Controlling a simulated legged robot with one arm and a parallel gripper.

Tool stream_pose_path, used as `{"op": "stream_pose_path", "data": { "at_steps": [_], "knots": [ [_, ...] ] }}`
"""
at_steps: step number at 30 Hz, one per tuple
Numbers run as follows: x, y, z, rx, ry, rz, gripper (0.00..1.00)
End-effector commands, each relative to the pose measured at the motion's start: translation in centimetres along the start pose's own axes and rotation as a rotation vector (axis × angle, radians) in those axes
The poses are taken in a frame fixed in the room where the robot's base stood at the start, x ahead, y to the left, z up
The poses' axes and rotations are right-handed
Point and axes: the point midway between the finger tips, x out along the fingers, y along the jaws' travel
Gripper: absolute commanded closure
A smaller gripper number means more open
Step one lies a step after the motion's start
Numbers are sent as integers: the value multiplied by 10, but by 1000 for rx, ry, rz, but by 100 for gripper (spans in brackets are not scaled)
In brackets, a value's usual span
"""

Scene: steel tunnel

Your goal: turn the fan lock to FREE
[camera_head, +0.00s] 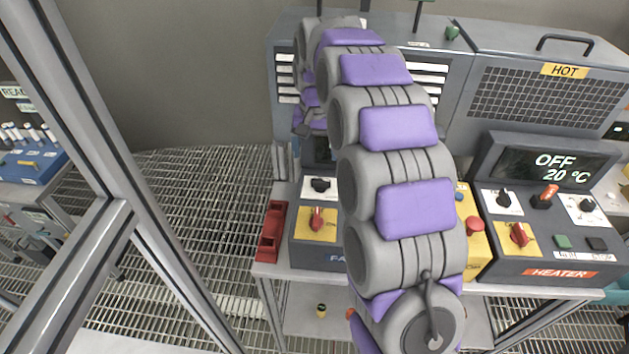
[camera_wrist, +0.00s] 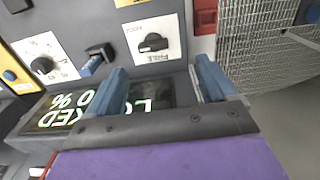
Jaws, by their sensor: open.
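The fan lock is a black knob (camera_wrist: 152,42) on a white plate with small LOCK and FREE lettering. In the head view the knob (camera_head: 320,185) sits at the upper left of the fan panel. Its bar lies roughly level in the wrist view; I cannot tell exactly which mark it points to. The fan display (camera_wrist: 72,104), upside down in the wrist view, reads LOCKED and 0 %, partly hidden by a finger. My gripper (camera_wrist: 158,70) is open and empty, its two blue fingers in front of the display, with the knob beyond the gap between them. My arm hides much of the panel in the head view.
Close by are a blue-tipped lever (camera_wrist: 92,60), another black knob (camera_wrist: 42,65) and a red knob (camera_head: 316,218). A red tray (camera_head: 270,232) stands left of the panel. The heater panel (camera_head: 545,240) is at the right. Open grating floor (camera_head: 205,190) lies left.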

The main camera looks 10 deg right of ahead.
Motion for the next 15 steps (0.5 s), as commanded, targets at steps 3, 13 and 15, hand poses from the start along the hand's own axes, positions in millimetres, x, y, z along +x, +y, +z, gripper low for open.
{"op": "stream_pose_path", "data": {
  "at_steps": [3,13,15],
  "knots": [
    [25,6,-1,4,-2,-6,15],
    [87,-5,3,2,-1,5,15],
    [96,-7,3,1,0,7,15]
  ]
}}
